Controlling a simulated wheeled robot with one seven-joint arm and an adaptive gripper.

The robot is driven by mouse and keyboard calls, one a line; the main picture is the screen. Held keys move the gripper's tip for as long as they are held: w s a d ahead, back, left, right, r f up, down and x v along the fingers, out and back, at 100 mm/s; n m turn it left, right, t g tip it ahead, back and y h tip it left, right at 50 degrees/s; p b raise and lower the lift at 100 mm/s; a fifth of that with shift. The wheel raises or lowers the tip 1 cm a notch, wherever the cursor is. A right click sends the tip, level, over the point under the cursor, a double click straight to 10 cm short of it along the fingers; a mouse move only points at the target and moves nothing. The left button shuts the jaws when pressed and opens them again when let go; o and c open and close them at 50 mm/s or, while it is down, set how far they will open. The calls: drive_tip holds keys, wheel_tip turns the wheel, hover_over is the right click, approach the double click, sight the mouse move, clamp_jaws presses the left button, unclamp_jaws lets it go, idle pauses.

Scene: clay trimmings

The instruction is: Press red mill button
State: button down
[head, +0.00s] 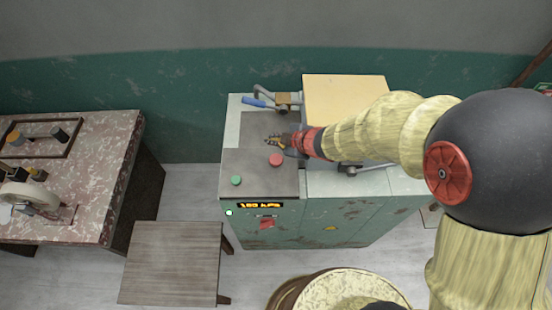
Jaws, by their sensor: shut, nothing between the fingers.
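The mill is a worn pale green cabinet (335,222) with a dark grey panel on top at its left end. A round red button (276,159) sits on that panel near its right side. A round green button (236,180) sits to its left and nearer the front. My gripper (272,141) is shut and empty. Its tip points left and appears over the panel, just behind the red button in the picture. The red button is in plain view. I cannot tell how high the gripper is above the panel.
A lit amber display (260,205) and a green lamp (229,213) are on the mill's front. A blue-handled lever (254,102) stands behind the panel, and a tan board (345,92) to the right. A wooden stool (172,262) and stained table (92,190) are at left.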

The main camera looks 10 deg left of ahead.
drive_tip(key=b, duration=0.7)
hover_over(275, 161)
drive_tip(key=shift+f, duration=3.55)
drive_tip(key=shift+f+b, duration=0.75)
drive_tip(key=shift+f, duration=0.05)
drive_tip(key=shift+f, duration=0.45)
drive_tip(key=shift+f+b, duration=0.4)
drive_tip(key=shift+b, duration=0.1)
drive_tip(key=shift+r, duration=0.15)
drive_tip(key=shift+r+p, duration=0.75)
drive_tip(key=shift+p, duration=0.2)
